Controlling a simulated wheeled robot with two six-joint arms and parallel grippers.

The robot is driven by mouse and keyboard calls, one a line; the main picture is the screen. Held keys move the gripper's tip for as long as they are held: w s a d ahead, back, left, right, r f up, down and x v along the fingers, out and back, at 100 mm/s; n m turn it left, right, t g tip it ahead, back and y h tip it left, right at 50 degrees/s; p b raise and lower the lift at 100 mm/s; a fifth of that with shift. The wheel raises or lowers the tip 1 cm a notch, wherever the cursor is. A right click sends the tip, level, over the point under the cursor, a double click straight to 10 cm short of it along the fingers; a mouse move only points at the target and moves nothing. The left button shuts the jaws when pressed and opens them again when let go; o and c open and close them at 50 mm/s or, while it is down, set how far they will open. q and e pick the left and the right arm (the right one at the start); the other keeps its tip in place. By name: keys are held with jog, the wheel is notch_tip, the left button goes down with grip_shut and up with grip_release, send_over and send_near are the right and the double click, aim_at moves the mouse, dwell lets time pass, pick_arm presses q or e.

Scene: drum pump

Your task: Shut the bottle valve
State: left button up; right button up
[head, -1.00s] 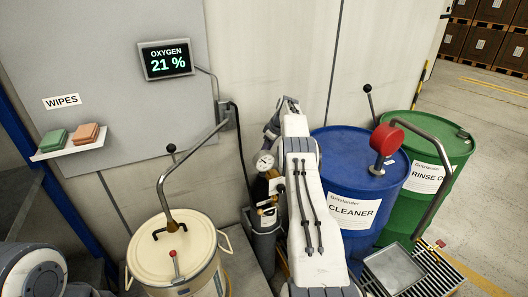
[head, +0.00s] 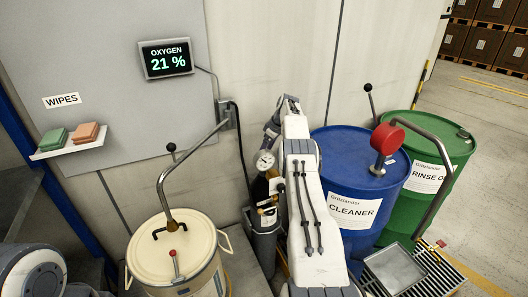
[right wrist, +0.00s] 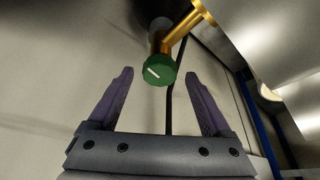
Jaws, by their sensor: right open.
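The bottle valve shows in the right wrist view as a round green knob (right wrist: 159,70) with a white mark, on a brass fitting (right wrist: 184,27). My right gripper (right wrist: 158,76) is open and empty. Its two fingers stand left and right of the knob in the picture, with a visible gap on each side. In the head view the dark bottle (head: 260,190) stands in a grey holder (head: 264,247) by the wall, with a round gauge (head: 265,160) at its top. My white right arm rises beside it and hides part of it; the knob is not clear there. My left gripper is out of view.
A cream drum (head: 150,262) with a bent pump handle is left of the bottle. A blue CLEANER drum (head: 340,165) and a green drum (head: 440,150) stand to the right. An oxygen display (head: 166,60) on the wall reads 21 %.

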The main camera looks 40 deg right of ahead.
jog(key=shift+b+v, duration=0.8)
jog(key=shift+b, duration=0.1)
jog(key=v, duration=0.8)
jog(key=shift+r, duration=0.15)
jog(key=shift+s, duration=0.15)
